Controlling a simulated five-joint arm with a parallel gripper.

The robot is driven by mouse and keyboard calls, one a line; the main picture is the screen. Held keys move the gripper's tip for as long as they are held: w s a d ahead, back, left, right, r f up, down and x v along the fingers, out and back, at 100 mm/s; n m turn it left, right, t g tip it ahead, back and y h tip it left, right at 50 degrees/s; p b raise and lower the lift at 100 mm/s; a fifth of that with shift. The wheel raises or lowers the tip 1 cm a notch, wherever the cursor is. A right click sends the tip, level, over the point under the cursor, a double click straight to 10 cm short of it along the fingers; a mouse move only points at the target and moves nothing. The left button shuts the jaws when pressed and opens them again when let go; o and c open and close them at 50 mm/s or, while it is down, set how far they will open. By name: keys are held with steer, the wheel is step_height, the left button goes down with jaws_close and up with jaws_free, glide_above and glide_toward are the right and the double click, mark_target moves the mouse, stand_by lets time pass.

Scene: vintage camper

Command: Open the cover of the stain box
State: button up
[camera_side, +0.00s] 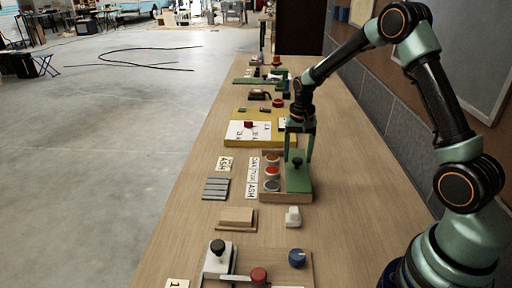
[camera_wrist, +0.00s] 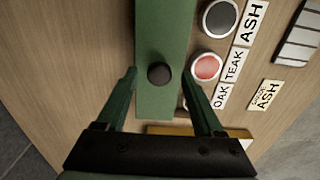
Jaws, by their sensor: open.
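The stain box (camera_side: 271,197) is a low wooden box with round cups in a row, one red-orange (camera_side: 272,171) and one dark grey (camera_side: 272,186). Its green cover (camera_side: 298,184) lies along the right side of the cups, which show uncovered; it also shows in the wrist view (camera_wrist: 162,30). A black knob (camera_side: 297,161) stands on the cover. My gripper (camera_side: 298,150) is above the cover, pointing down. In the wrist view its green fingers (camera_wrist: 160,80) are spread, one on each side of the knob (camera_wrist: 159,73), with gaps. The third cup is mostly hidden there.
A label strip (camera_side: 252,177) reading OAK, TEAK, ASH runs beside the cups, with an ASH card (camera_side: 225,163) and grey strips (camera_side: 216,188) to the left. A yellow board (camera_side: 250,140) stands behind. A wooden block (camera_side: 237,217) and white piece (camera_side: 293,216) are in front.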

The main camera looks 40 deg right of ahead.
mark_target(297, 159)
step_height(297, 159, up, 12)
stand_by(0.5)
steer(key=shift+a+r, duration=0.1)
steer(key=shift+r, duration=0.05)
steer(key=s+a+r+n+t, duration=0.2)
steer(key=s+a+r+n, duration=0.1)
steer(key=s+a, duration=0.3)
steer(key=s+a+r+n+t, duration=0.3)
steer(key=s+a+n, duration=0.3)
steer(key=s, duration=0.3)
steer(key=shift+s+r+t, duration=0.3)
steer(key=shift+s, duration=0.1)
